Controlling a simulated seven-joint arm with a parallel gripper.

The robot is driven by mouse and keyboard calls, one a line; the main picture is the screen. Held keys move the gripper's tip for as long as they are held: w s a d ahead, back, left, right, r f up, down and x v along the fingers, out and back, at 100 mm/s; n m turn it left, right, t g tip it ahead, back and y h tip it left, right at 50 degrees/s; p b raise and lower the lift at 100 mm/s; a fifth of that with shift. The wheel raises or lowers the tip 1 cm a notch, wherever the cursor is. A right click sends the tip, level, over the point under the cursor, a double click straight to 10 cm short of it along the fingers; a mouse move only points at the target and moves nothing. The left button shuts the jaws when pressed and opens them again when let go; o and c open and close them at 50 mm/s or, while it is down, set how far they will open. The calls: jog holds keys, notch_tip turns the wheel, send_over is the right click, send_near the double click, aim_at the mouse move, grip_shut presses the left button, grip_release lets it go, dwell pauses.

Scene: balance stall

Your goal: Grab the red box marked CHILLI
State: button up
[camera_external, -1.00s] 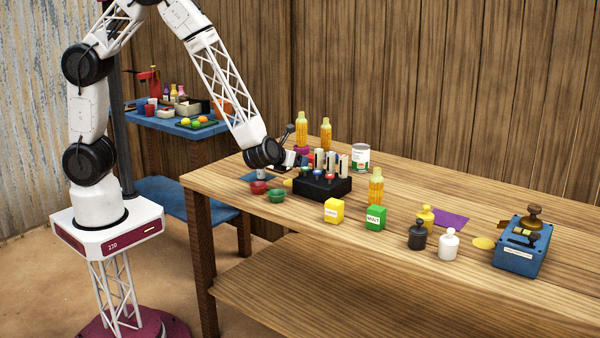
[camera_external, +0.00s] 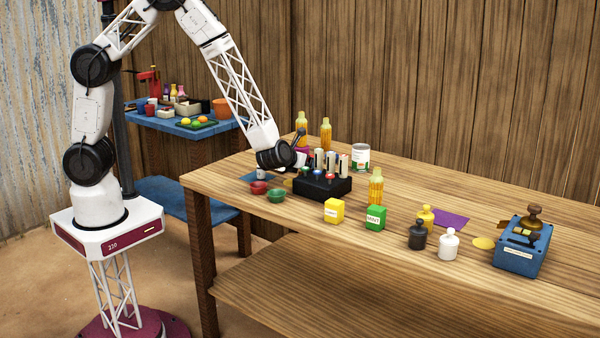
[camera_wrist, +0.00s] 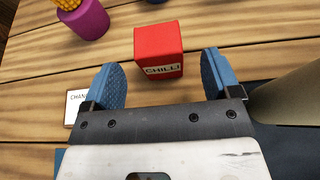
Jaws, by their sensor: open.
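The red box marked CHILLI (camera_wrist: 158,50) stands on the wooden table in the wrist view, its label facing my gripper (camera_wrist: 160,78). My gripper is open, with one blue finger to the left of the box's near side and one to the right. The box lies just beyond the fingertips, roughly centred in the gap, with no contact visible. In the external view my wrist (camera_external: 276,155) is at the far left part of the table, behind the black rack. There I cannot make out the fingers or the red box.
A purple cup (camera_wrist: 88,20) with a corn bottle stands beyond the left finger. A white label card (camera_wrist: 75,104) lies left. A beige object (camera_wrist: 287,98) is close on the right. The black rack (camera_external: 322,187) with vials stands near my wrist; yellow (camera_external: 334,211) and green (camera_external: 375,217) boxes are farther off.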

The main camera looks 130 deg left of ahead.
aim_at(312, 155)
jog(key=shift+a, duration=0.1)
jog(key=shift+x, duration=2.55)
jog(key=c, duration=1.1)
jog(key=shift+r, duration=0.15)
jog(key=shift+r, duration=4.8)
